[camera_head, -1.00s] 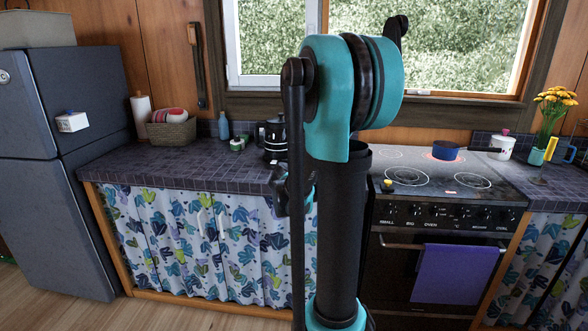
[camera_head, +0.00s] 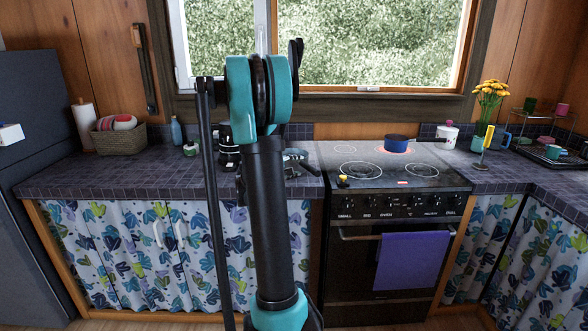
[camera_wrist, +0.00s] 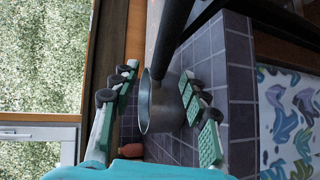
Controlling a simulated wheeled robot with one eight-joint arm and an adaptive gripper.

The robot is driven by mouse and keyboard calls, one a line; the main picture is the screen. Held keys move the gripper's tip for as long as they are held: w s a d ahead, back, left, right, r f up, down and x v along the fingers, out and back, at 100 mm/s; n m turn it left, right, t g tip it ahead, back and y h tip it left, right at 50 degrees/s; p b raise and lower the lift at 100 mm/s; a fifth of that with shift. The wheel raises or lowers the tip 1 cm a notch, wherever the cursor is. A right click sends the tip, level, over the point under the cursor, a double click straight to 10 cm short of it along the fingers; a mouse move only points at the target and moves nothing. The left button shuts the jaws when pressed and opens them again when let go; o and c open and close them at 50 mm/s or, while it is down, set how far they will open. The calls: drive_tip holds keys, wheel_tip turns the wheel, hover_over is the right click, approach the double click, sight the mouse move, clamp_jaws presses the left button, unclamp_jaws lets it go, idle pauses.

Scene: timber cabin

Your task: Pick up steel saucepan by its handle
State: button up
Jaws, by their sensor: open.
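The steel saucepan (camera_wrist: 160,108) shows in the wrist view as a grey round pan against the tiled counter. Its rim faces left in this turned picture. A dark grey handle (camera_wrist: 171,38) appears to run from the rim to the top edge. My gripper (camera_wrist: 160,72) is open, with one green-padded finger on each side of the pan and the handle's lower end in the picture. I cannot tell how far beyond the fingertips the handle lies, and no grip on it shows. In the head view my arm stands in front of the counter, and I cannot make out the saucepan.
The stove (camera_head: 383,175) stands right of my arm, with a blue pot (camera_head: 397,144) at its back. A dark kettle-like object (camera_head: 228,150) is partly behind my arm. A basket (camera_head: 120,138) sits on the left counter. The counter front (camera_head: 110,185) has clear room.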

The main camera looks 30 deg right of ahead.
sight(302, 165)
drive_tip(key=shift+x, duration=2.9)
drive_tip(key=shift+a, duration=0.1)
drive_tip(key=shift+c, duration=0.3)
clamp_jaws()
